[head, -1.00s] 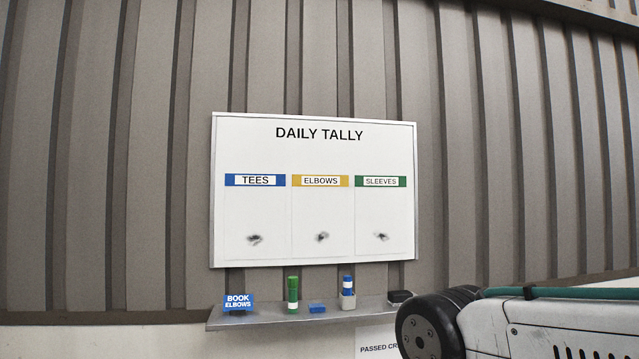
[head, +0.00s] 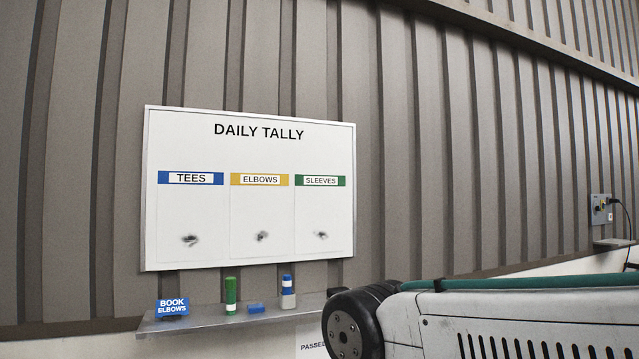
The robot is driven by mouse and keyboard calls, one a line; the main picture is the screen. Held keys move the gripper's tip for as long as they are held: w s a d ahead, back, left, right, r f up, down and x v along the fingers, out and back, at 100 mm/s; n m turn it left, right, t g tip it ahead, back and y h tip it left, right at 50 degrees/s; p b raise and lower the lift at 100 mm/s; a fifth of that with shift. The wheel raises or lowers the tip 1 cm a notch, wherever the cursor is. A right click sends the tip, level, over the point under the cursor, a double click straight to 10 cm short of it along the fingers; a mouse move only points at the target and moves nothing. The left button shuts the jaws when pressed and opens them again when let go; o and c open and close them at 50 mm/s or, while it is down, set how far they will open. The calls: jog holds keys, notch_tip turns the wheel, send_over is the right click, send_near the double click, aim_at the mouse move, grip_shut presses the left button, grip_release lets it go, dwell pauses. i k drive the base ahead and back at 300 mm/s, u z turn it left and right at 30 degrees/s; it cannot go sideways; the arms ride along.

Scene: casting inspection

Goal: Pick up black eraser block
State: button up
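No black eraser block can be made out in the head view now; my arm covers the right end of the shelf (head: 190,322). A small blue block (head: 256,308) lies on that shelf between a green marker (head: 231,296) and a blue-and-white marker (head: 287,284) standing in a light grey holder (head: 288,301). My arm fills the lower right, its dark round joint in front of the shelf's right end. My gripper is outside the picture.
A whiteboard (head: 249,215) headed "DAILY TALLY" hangs above the shelf, with three dark smudges. A blue "BOOK ELBOWS" sign (head: 173,307) stands at the shelf's left end. A wall box with a cable (head: 601,209) is at far right.

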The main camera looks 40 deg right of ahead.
aim_at(330, 293)
jog(key=z, duration=0.95)
